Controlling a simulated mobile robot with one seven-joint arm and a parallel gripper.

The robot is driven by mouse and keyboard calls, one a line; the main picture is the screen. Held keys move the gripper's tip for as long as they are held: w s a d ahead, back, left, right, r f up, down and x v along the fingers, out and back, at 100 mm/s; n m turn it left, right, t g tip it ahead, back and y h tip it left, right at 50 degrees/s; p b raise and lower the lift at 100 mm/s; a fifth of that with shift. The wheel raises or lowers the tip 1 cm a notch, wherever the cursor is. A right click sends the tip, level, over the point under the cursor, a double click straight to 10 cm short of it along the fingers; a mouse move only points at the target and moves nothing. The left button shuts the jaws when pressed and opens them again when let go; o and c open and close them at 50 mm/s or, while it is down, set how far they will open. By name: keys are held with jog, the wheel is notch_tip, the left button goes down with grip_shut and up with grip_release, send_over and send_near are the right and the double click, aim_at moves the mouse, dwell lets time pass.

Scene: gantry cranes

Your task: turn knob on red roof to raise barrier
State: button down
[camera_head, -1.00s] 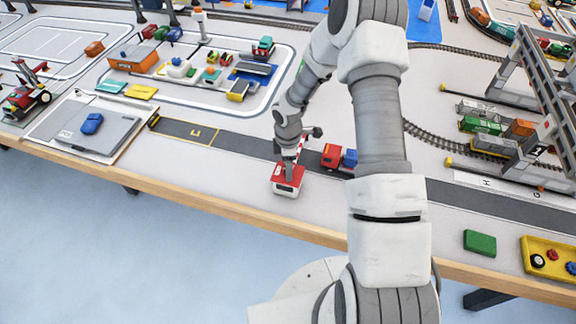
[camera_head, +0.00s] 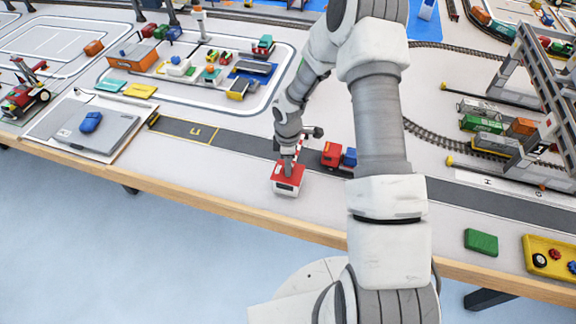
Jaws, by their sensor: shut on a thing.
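A small white booth with a red roof (camera_head: 293,183) stands near the table's front edge, beside the grey road. My gripper (camera_head: 288,171) points down onto the red roof and is shut on the knob there. The fingers hide the knob, so its turn cannot be seen. A small piece of the red-and-white barrier (camera_head: 303,144) shows just behind my wrist. The rest of it is hidden, and its exact angle is hard to tell.
A red and blue truck (camera_head: 334,155) stands on the road just right of the booth. A grey laptop-like slab (camera_head: 95,128) with a blue object lies at left. A gantry crane (camera_head: 545,90) stands at right. The front strip left of the booth is clear.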

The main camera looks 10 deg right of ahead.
jog(key=m+b, duration=0.3)
jog(key=m, duration=0.1)
jog(key=shift+f, duration=0.15)
jog(key=m+b, duration=0.3)
jog(key=m, duration=0.1)
jog(key=shift+m, duration=0.4)
jog(key=m+b, duration=0.1)
jog(key=m, duration=0.2)
jog(key=shift+m+b, duration=0.3)
jog(key=shift+b, duration=0.1)
jog(key=m+b, duration=0.1)
jog(key=m, duration=0.3)
jog(key=shift+r+b, duration=0.2)
jog(key=shift+b, duration=0.1)
jog(key=c, duration=0.6)
grip_release()
